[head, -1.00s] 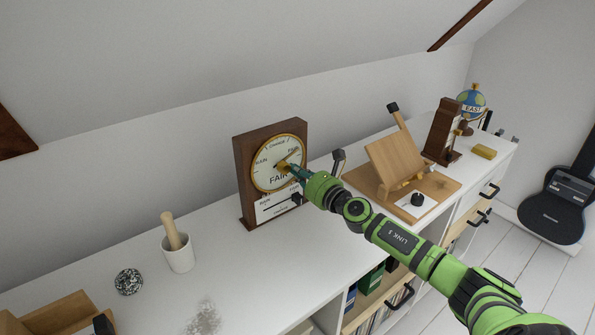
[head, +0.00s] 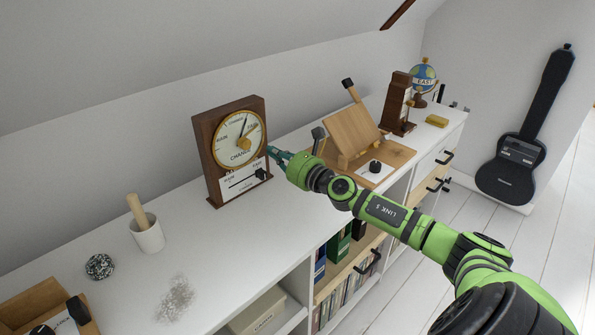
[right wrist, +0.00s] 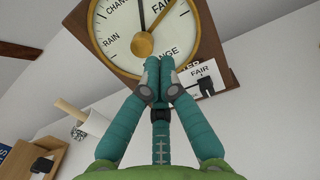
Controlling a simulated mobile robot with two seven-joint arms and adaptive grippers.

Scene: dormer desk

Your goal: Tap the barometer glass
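The barometer (head: 212,170) is a dark wooden case standing upright on the white cabinet top. Its round, brass-rimmed glass dial (head: 232,132) carries weather words, a black hand and a brass knob (head: 244,144) at the centre. The dial also shows in the right wrist view (right wrist: 125,45). My right gripper (head: 276,155) is at the lower right of the dial in the head view, its teal fingers together and empty. In the right wrist view its fingertips (right wrist: 160,62) overlap the dial's lower rim; I cannot tell whether they touch. My left gripper is out of view.
A white card (head: 238,182) with a black-knobbed slider is below the dial. A white mortar with pestle (head: 148,233) and a speckled ball (head: 100,266) stand to the left. A wooden stand (head: 355,133), a dark wooden instrument (head: 398,105) and a globe (head: 422,77) stand to the right.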

